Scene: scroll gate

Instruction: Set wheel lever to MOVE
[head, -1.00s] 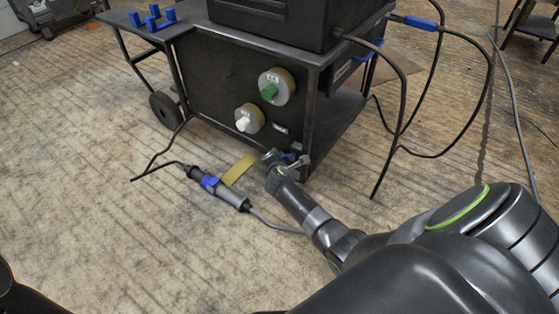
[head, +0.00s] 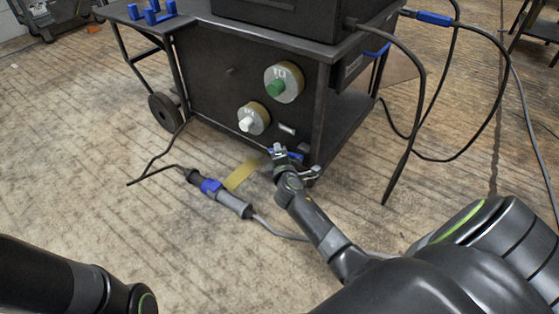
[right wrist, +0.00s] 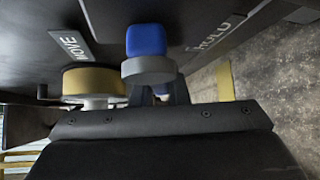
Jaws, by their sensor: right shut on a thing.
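The blue wheel lever (head: 293,155) sits low on the front of the dark cart (head: 225,85), by its lower right corner. In the right wrist view the blue lever (right wrist: 147,41) with a grey round part (right wrist: 148,70) lies between the MOVE label (right wrist: 72,48) and the HOLD label (right wrist: 217,33). My right gripper (head: 278,152) is shut on the lever, and its jaws partly hide it in the head view. At bottom left only a link of my left arm shows; its gripper is out of view.
A green knob (head: 276,88) and a white knob (head: 247,124) stick out above the lever. A yellow strip (head: 240,176) is on the floor. Cables hang at right.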

